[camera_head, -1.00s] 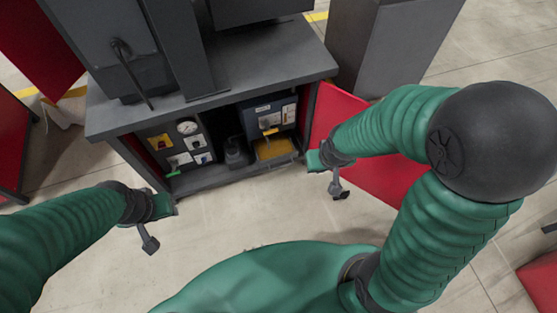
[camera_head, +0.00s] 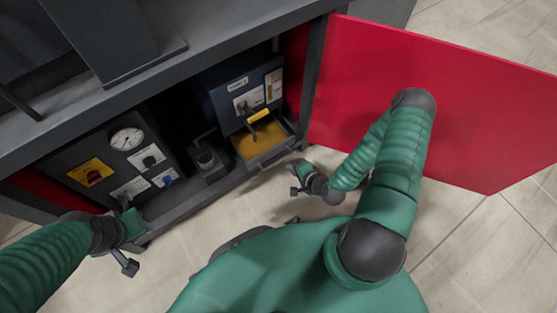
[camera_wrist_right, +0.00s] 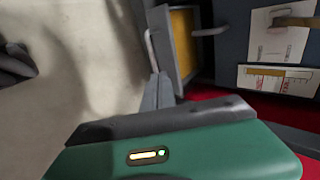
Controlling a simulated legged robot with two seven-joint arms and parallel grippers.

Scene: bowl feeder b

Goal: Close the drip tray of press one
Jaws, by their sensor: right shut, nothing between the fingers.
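The drip tray (camera_head: 272,155) sticks out at the bottom front of the dark blue press unit (camera_head: 240,96) inside the cabinet. It has a yellow inside and a bar handle at its front. In the right wrist view the tray (camera_wrist_right: 184,42) stands open, with its handle just beyond the fingertips. My right gripper (camera_head: 294,170) is in front of the tray, a little to the right of its handle. Its fingers (camera_wrist_right: 157,90) are shut and empty; I cannot tell whether they touch the handle. My left gripper (camera_head: 132,222) is near the cabinet's lower left edge; its fingers are unclear.
A red door (camera_head: 430,100) stands open to the right of the cabinet, beside my right arm. A panel with a gauge (camera_head: 127,138) and switches is on the left inside. A small dark pump-like part (camera_head: 207,158) sits between. The floor in front is clear.

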